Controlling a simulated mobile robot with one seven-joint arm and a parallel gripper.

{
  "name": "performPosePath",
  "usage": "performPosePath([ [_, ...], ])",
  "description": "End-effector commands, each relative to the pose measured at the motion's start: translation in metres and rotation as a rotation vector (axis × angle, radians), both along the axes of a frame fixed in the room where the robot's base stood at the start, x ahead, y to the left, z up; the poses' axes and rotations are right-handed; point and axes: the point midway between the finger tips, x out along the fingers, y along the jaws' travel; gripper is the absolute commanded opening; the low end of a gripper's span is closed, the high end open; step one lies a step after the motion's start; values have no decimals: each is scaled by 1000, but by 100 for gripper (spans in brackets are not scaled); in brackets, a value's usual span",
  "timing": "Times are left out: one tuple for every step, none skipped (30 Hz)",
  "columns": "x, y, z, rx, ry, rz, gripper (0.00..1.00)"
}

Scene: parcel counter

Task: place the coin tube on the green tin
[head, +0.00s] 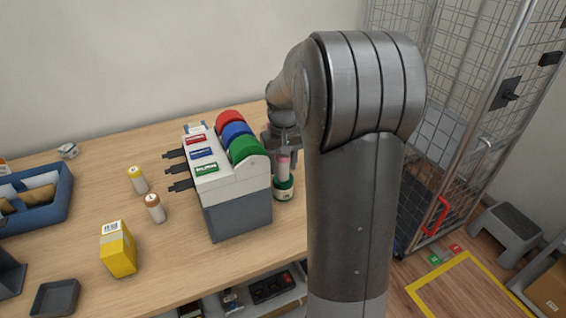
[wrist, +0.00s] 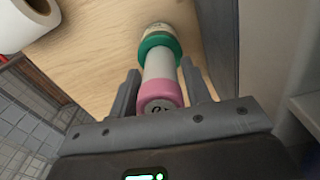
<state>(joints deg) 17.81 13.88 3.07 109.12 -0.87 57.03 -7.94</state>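The coin tube (wrist: 160,72), pale with a pink end cap, stands on the green tin (wrist: 159,43), its far end meeting the tin's lid in the wrist view. In the head view the tube (head: 283,165) shows above the tin (head: 284,188), beside the label dispenser's right end. My gripper (wrist: 160,82) points down around the tube, one finger on each side. Slim gaps show between fingers and tube, so it looks open. In the head view my arm hides part of the gripper (head: 283,150).
The label dispenser (head: 238,212) with red, blue and green rolls stands just left of my gripper. Yellow-capped (head: 138,180) and brown-capped (head: 155,208) tubes, a yellow box (head: 118,249), a dark tray (head: 55,298) and a blue bin (head: 60,205) are farther left. A wire cage (head: 460,110) stands right.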

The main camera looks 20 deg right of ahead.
Motion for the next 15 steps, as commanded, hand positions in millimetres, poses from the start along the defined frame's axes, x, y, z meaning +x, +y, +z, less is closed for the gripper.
performPosePath([
  [0, 0, 0, 0, 0, 0, 48],
  [0, 0, 0, 0, 0, 0, 51],
  [0, 0, 0, 0, 0, 0, 54],
  [0, 0, 0, 0, 0, 0, 57],
  [0, 0, 0, 0, 0, 0, 57],
  [0, 0, 0, 0, 0, 0, 57],
  [0, 0, 0, 0, 0, 0, 57],
  [0, 0, 0, 0, 0, 0, 57],
  [0, 0, 0, 0, 0, 0, 57],
  [0, 0, 0, 0, 0, 0, 57],
  [0, 0, 1, 0, -1, 0, 57],
  [0, 0, 2, 0, -1, 0, 57],
  [0, 0, 4, 0, -2, 0, 57],
  [0, 0, 6, 0, -2, 0, 57],
  [1, 0, 10, -1, -3, 0, 57],
])
